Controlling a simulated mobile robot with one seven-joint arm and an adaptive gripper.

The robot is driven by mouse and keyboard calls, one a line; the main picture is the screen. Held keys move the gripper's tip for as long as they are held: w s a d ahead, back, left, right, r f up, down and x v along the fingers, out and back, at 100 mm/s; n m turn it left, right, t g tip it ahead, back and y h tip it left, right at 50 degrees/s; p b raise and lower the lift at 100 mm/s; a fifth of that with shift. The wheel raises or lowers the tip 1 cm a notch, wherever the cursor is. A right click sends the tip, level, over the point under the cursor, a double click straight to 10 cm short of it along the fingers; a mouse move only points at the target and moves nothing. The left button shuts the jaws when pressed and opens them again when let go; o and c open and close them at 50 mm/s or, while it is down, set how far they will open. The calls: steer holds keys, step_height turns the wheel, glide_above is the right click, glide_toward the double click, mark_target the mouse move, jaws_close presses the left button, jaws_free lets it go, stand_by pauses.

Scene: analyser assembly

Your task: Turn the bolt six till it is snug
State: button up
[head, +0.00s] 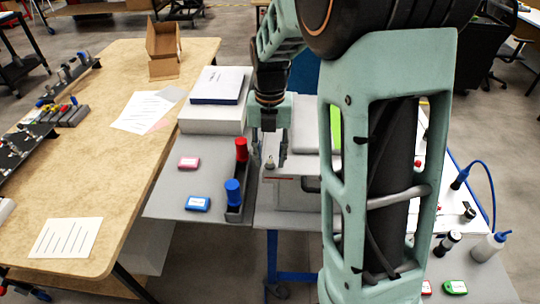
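My gripper (269,156) points down over a light grey boxy unit (292,170), which I take to be the analyser. Its two fingers are spread apart. A small grey and yellowish piece (269,163) shows low between the fingers; it may be a bolt head, but it is too small to be sure or to read a number. I cannot tell whether a finger touches it. My own arm hides the right part of the unit and any bolts there.
A dark holder (236,214) with a red-topped and a blue-topped piece stands left of the unit. Pink (189,163) and blue (197,204) small boxes lie on the grey top. A white box (213,119) stands behind. A squeeze bottle (490,246) is at right.

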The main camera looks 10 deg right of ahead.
jaws_close()
steer(key=shift+m, duration=0.4)
